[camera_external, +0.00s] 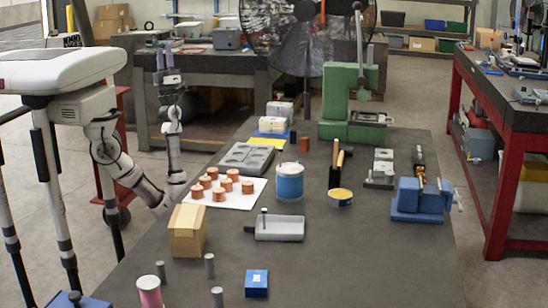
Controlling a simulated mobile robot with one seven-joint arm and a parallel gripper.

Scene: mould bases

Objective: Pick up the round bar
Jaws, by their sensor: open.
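Several short grey round pieces stand upright on the near part of the dark table, and I cannot tell which of them, if any, is the round bar: one at the left (160,271), one in the middle (209,265) and one at the front edge (217,297). A flat grey block (280,228) behind them has a thin upright pin and a dark handle. My gripper (165,57) is raised beyond the table's left side, fingers up, open and empty. It is far from these pieces and touches nothing on the table.
Copper-coloured cylinders stand on a white sheet (257,187). The table's front right is clear.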

